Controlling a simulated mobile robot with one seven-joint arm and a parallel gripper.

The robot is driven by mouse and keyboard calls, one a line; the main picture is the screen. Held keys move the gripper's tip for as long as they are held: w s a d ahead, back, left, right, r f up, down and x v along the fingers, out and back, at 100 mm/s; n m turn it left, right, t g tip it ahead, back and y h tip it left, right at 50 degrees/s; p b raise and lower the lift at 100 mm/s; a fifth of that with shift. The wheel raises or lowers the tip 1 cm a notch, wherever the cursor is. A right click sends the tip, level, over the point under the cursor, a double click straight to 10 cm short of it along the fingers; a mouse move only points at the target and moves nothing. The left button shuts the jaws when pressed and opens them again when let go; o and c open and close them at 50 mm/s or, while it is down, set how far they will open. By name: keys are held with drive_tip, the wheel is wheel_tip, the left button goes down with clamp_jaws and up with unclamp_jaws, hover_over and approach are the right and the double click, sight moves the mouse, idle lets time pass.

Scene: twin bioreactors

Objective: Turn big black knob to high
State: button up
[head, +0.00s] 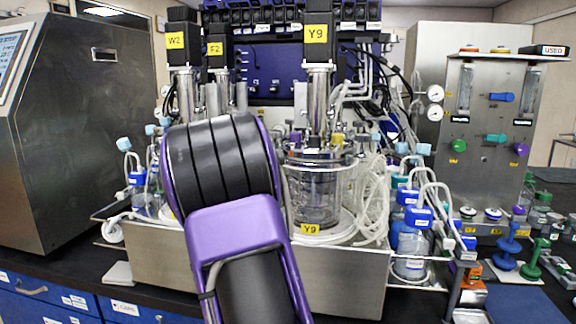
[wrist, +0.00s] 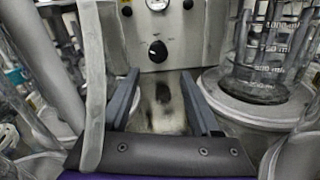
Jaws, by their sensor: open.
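A round black knob (wrist: 158,51) with a light pointer mark is on an upright grey metal panel (wrist: 205,45) in the wrist view. Small markings surround it, too blurred to read. My gripper (wrist: 160,74) is open, its two dark fingers apart and pointing at the panel. The knob shows just beyond the fingertips, roughly centred between them. Nothing is between the fingers, and I see no contact with the knob. In the head view my own arm hides the gripper and the knob.
A pale hose (wrist: 93,85) hangs close along the left of my gripper. A graduated glass vessel (wrist: 262,62) stands close on the right. A round gauge (wrist: 157,4) is above the knob. In the head view, bottles with blue caps (head: 410,250) stand right of the glass reactor (head: 315,195).

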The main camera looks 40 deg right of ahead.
drive_tip(key=shift+w+d+f, duration=0.2)
drive_tip(key=shift+w+f, duration=0.15)
drive_tip(key=x, duration=1.1)
drive_tip(key=shift+w+d, duration=0.2)
drive_tip(key=shift+w, duration=0.15)
clamp_jaws()
